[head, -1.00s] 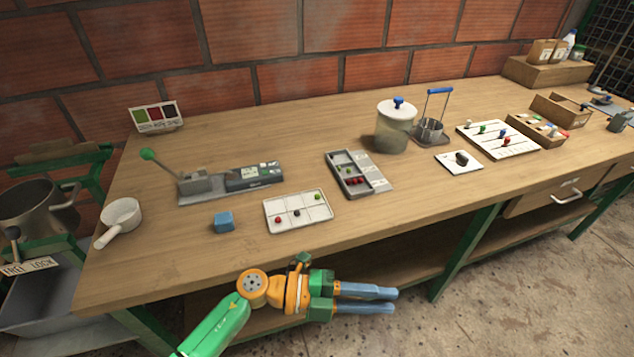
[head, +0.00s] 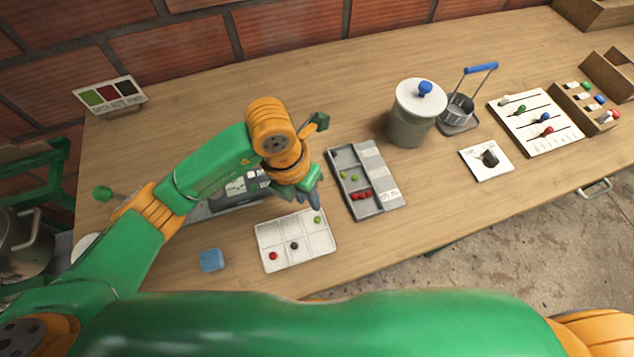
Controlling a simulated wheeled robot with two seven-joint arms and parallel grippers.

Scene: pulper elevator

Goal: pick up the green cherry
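The green cherry (head: 317,220) lies in the right-hand part of the white tray (head: 264,233), in its far right cell. A red cherry (head: 273,256) and a dark cherry (head: 294,245) lie in other cells of the same tray. My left gripper (head: 314,203) points down above the tray's far right corner, close to the green cherry. Its fingers are small and partly hidden by the wrist, so I cannot tell how far apart they are. My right gripper is not in view.
A grey sorting box (head: 347,157) with green and red cherries stands just right of the gripper. A blue block (head: 211,260) lies left of the tray. A lidded jar (head: 413,122) stands farther back. A grey device (head: 238,191) lies behind my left arm.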

